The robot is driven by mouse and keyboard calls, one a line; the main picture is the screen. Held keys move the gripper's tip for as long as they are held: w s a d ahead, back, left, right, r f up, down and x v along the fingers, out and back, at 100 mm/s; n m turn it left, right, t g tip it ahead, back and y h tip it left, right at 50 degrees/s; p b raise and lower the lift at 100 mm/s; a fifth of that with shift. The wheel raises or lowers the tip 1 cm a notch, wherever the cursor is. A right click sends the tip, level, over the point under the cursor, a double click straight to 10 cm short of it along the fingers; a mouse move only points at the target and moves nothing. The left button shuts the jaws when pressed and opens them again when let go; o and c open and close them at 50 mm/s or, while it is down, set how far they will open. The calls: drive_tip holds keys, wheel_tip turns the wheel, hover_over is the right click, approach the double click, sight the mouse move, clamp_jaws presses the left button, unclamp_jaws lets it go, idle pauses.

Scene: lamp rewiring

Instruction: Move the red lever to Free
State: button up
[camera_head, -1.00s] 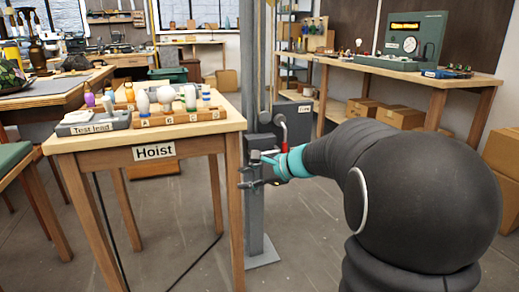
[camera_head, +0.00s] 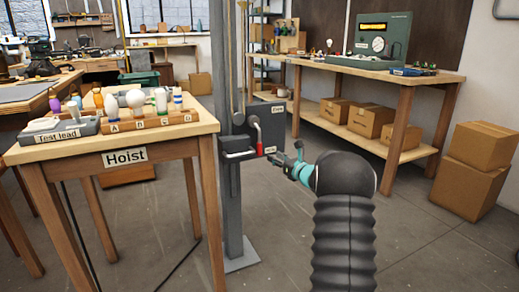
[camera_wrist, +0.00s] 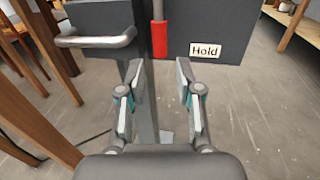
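The red lever (camera_head: 259,139) is on the front of the grey hoist box (camera_head: 268,115). Its red grip points down, beside the lower label, Hold (camera_head: 271,150). The upper label, apparently Free (camera_head: 278,108), is small. In the wrist view the red grip (camera_wrist: 160,40) hangs just left of the Hold label (camera_wrist: 205,50), beyond the fingertips. My gripper (camera_head: 292,158) is to the right of and nearer than the lever, apart from it. In the wrist view its two fingers (camera_wrist: 158,85) are spread with nothing between them.
The box is on a grey post (camera_head: 232,200). The Hoist table (camera_head: 170,146) stands at left. Floor to the right is clear up to the cardboard boxes (camera_head: 466,192).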

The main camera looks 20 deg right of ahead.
sight(261, 149)
drive_tip(key=p+x, duration=0.1)
drive_tip(key=x, duration=1)
drive_tip(key=shift+a, duration=0.1)
clamp_jaws()
